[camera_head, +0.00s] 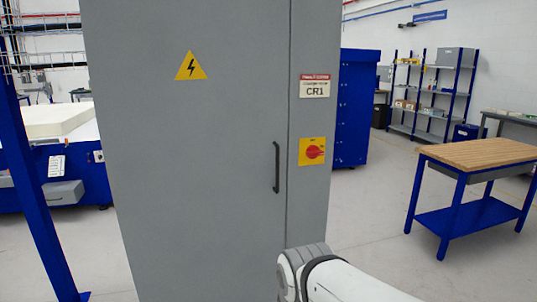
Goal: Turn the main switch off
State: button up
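The main switch (315,152) is a red rotary knob on a yellow plate, on the right part of a tall grey cabinet (210,170). Its handle looks roughly horizontal; the exact position is too small to tell. A label reading CR1 (314,86) is above it. A white and grey part of my arm shows at the bottom, below the switch and apart from it in the picture. My gripper is not visible.
The cabinet door has a dark vertical handle (277,167) and a yellow warning triangle (191,66). A wooden-topped blue workbench (480,153) stands at right, with shelves (433,95) behind. A blue post (38,190) stands at left. Floor between cabinet and workbench is clear.

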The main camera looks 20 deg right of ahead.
aim_at(312, 152)
jog(key=k, duration=0.6)
jog(key=z, duration=0.6)
jog(key=i, duration=1.6)
jog(key=u, duration=0.55)
